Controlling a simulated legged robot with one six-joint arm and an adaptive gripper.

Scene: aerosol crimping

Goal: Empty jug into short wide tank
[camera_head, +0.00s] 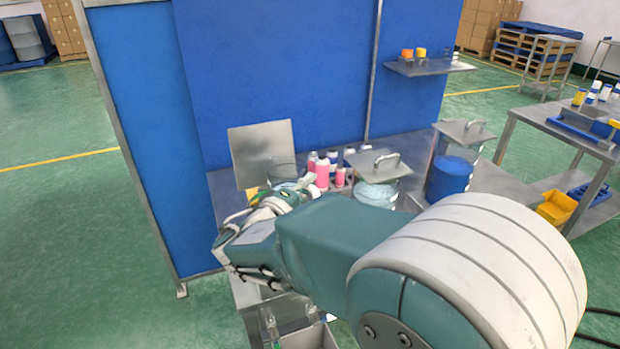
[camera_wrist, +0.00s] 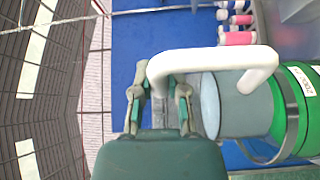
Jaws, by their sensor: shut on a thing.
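In the wrist view my gripper (camera_wrist: 160,98) is shut on the end of a thick white handle. The handle belongs to the jug (camera_wrist: 240,100), which has a grey body, a pale blue round end and a green, labelled part beyond. In the head view my gripper (camera_head: 288,197) is beside an open glass tank (camera_head: 283,171), and my arm hides most of the jug and the tank's lower part. The tank's square metal lid (camera_head: 262,152) stands raised behind it. I cannot tell the jug's tilt or any flow.
A lidded tank with pale blue contents (camera_head: 374,192) stands to the right, then a taller lidded tank with blue contents (camera_head: 449,176). Several pink bottles (camera_head: 322,172) stand between the tanks. A blue panel (camera_head: 280,70) closes off the back.

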